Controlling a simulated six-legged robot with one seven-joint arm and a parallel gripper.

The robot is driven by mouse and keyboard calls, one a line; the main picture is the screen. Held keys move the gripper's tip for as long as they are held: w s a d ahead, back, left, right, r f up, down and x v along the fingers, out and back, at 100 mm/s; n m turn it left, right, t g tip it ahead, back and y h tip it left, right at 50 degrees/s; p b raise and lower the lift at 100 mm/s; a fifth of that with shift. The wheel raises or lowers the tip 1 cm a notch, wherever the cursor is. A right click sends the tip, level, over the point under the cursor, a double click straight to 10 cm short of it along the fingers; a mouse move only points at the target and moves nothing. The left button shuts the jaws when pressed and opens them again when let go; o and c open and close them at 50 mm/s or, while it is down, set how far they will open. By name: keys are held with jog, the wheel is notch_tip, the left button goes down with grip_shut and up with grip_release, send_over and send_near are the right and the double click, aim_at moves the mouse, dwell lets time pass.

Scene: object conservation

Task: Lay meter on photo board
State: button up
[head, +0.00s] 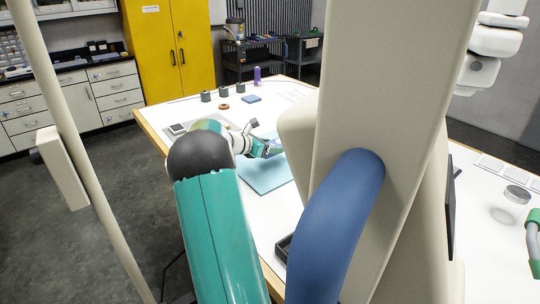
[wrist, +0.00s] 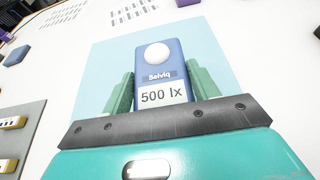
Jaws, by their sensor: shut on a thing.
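The photo board (wrist: 105,62) is a pale blue square sheet behind the meter in the wrist view. In the head view the board (head: 262,180) lies on the white table, with my gripper (head: 270,150) over its far part. I cannot tell whether the meter touches the board. My arm and a beige column hide part of the board in the head view.
Several dark green cylinders (head: 223,91), an orange ring (head: 223,106), a blue pad (head: 251,99) and a purple bottle (head: 257,76) stand toward the table's far end. A grey panel with brass fittings (wrist: 14,123) is left of the board.

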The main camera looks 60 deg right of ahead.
aim_at(270, 161)
jog(key=shift+w+d+f, duration=0.2)
jog(key=shift+d+f, duration=0.25)
jog(key=shift+f, duration=0.1)
jog(key=shift+w+d+f, duration=0.1)
jog(key=shift+d+f, duration=0.05)
jog(key=shift+f, duration=1.55)
jog(key=shift+f, duration=0.1)
jog(key=o, duration=1.1)
jog(key=shift+f, duration=0.1)
jog(key=shift+c, duration=0.2)
jog(key=shift+w+r, duration=0.1)
jog(key=shift+r, duration=0.15)
jog(key=v, duration=1.1)
jog(key=shift+w+a, duration=0.15)
jog(key=shift+a, duration=0.25)
